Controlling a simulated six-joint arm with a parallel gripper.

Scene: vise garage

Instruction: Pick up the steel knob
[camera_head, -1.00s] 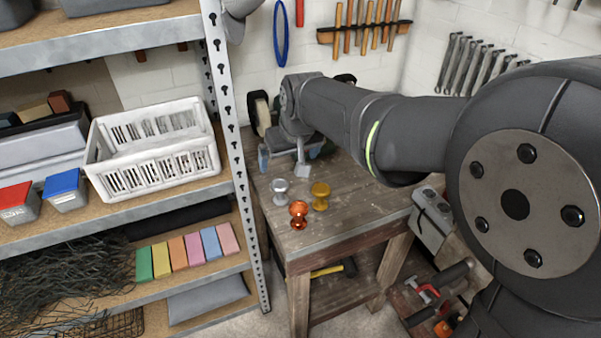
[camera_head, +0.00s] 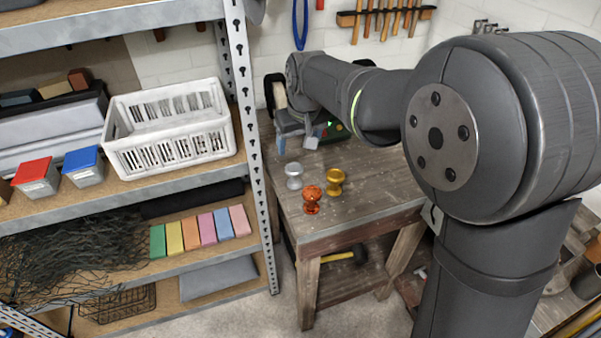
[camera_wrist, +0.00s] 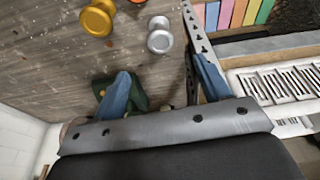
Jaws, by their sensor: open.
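The steel knob (camera_head: 294,175) is silver and stands upright on the wooden workbench (camera_head: 375,195), left of the brass knob (camera_head: 335,181) and behind the copper knob (camera_head: 312,199). In the wrist view the steel knob (camera_wrist: 160,36) lies beyond my fingertips, between their lines, right of the brass knob (camera_wrist: 97,17). A bit of the copper knob shows at that view's top edge. My gripper (camera_head: 295,143) is open and empty above the back of the bench, behind the knobs. Its two blue fingers (camera_wrist: 162,84) are spread apart and touch no knob.
A metal shelf upright (camera_head: 250,150) stands close to the bench's left side. The shelf carries a white crate (camera_head: 170,135) and coloured blocks (camera_head: 200,230). A green object (camera_head: 335,130) sits at the bench's back, near my gripper. The bench front is clear.

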